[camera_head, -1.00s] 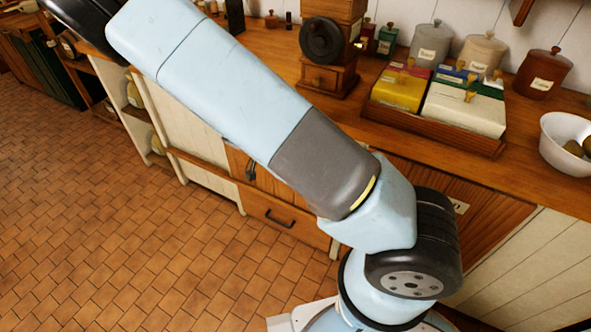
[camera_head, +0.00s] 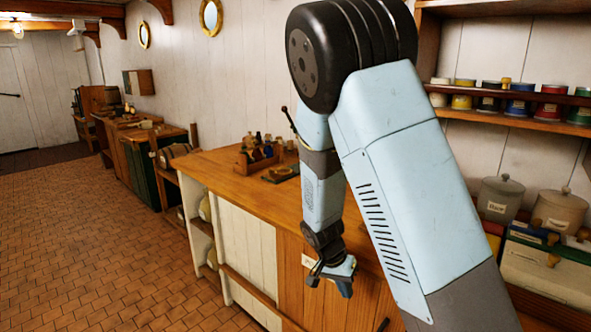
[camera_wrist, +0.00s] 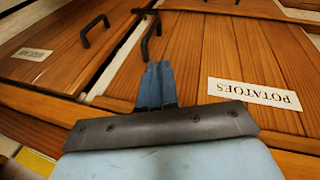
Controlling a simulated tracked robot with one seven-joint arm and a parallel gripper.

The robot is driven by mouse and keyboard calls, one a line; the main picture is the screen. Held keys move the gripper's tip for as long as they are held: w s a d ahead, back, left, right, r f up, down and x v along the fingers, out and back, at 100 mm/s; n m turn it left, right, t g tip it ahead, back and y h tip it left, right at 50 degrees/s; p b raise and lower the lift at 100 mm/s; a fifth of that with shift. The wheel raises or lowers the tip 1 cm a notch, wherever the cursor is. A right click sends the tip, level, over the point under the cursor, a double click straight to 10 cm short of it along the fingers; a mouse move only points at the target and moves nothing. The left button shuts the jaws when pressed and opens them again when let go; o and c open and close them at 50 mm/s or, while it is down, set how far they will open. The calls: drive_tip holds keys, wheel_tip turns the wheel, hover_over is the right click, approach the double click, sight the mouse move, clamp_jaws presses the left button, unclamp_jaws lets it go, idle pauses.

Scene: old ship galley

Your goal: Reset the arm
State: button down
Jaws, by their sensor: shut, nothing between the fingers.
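My arm is raised and bent in the head view, with its elbow high and its forearm hanging down. My gripper (camera_head: 330,280) is at the low end of the forearm, in front of the wooden cabinet front (camera_head: 292,280) and below the counter top. In the wrist view my gripper (camera_wrist: 156,75) has its fingers together, with nothing between them. Beyond the fingers are wooden doors with black handles (camera_wrist: 151,38) and a label reading POTATOES (camera_wrist: 254,94).
A shelf (camera_head: 540,122) with several coloured tins is on the right wall. The tiled floor (camera_head: 90,240) at left is clear.

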drive_tip(key=s+d+r+n+t+y, duration=0.1)
drive_tip(key=s+d+r+y, duration=0.15)
drive_tip(key=r, duration=0.75)
drive_tip(key=s+d+r+n+t+y, duration=0.1)
drive_tip(key=s+d+r+n+y, duration=0.15)
drive_tip(key=r, duration=0.65)
drive_tip(key=s+d+r+n+t+h, duration=0.1)
drive_tip(key=s+d+r+n+t, duration=0.2)
drive_tip(key=s+r, duration=0.9)
drive_tip(key=shift+s+d+r+t, duration=0.4)
drive_tip(key=shift+s+d, duration=0.6)
drive_tip(key=shift+s, duration=0.1)
drive_tip(key=c, duration=1.8)
unclamp_jaws()
